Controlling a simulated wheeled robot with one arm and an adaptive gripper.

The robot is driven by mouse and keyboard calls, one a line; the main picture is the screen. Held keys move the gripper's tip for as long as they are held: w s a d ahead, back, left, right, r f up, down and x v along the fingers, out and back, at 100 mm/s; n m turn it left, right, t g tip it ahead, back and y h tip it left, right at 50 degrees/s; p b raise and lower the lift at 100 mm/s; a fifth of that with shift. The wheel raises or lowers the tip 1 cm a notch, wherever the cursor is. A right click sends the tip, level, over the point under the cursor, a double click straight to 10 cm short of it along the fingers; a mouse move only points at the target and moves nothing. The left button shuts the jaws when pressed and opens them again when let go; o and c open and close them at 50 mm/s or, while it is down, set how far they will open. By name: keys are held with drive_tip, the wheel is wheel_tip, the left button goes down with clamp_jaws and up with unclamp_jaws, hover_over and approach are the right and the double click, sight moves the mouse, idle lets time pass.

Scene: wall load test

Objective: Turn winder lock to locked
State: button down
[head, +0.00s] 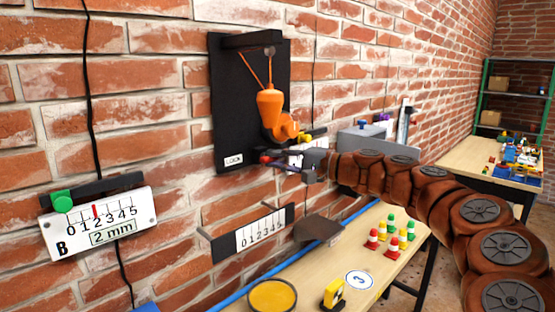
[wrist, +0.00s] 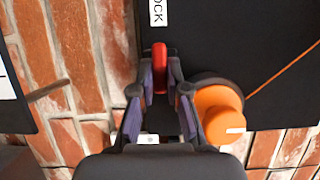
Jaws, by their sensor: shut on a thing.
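The winder is orange (head: 270,105) and hangs on a black board (head: 228,110) on the brick wall. Its orange knob (wrist: 218,108) shows right of my fingers in the wrist view, with a white mark on it. The winder lock is a small red lever (head: 264,158) low on the board, beside a white LOCK label (head: 233,159). In the wrist view the red lever (wrist: 160,60) stands between my fingertips, below the partly cropped label (wrist: 158,12). My gripper (head: 277,161) is shut on it; the fingers (wrist: 160,85) hide its lower part.
A gauge plate marked B (head: 98,223) hangs at the left, and a second scale (head: 262,232) below the board. Black cords run down the wall.

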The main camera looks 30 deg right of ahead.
idle(0.4)
drive_tip(key=c, duration=1.2)
unclamp_jaws()
drive_tip(key=shift+w, duration=0.1)
drive_tip(key=shift+o, duration=0.2)
drive_tip(key=v, duration=1.2)
drive_tip(key=shift+a, duration=0.1)
